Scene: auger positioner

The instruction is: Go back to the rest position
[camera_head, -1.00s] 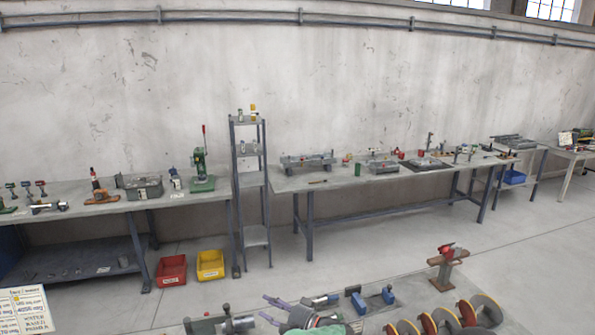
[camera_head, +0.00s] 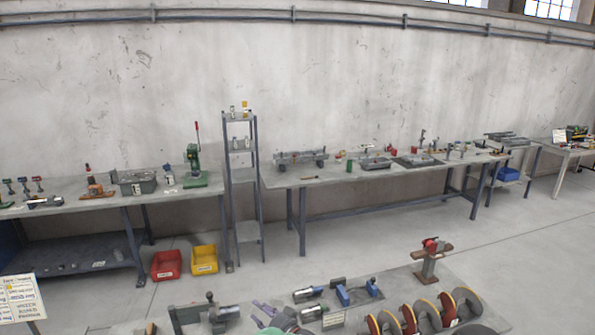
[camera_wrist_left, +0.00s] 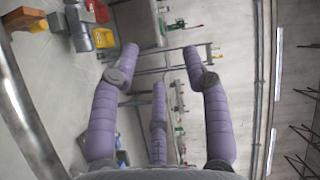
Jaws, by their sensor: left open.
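My left gripper (camera_head: 260,312) shows at the bottom edge of the head view, mostly cut off, with only its purple finger ends in sight over the near table. In the left wrist view the gripper (camera_wrist_left: 160,66) has its thick purple fingers spread apart, with nothing between them. It is open and empty. My right gripper is in neither view.
The near table (camera_head: 400,290) carries metal parts, red-and-yellow discs (camera_head: 428,315) and a red-topped stand (camera_head: 430,258). Long benches (camera_head: 340,178) and a narrow shelf (camera_head: 243,175) line the wall. Red (camera_head: 167,265) and yellow (camera_head: 204,260) bins stand on the floor. Open floor lies between.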

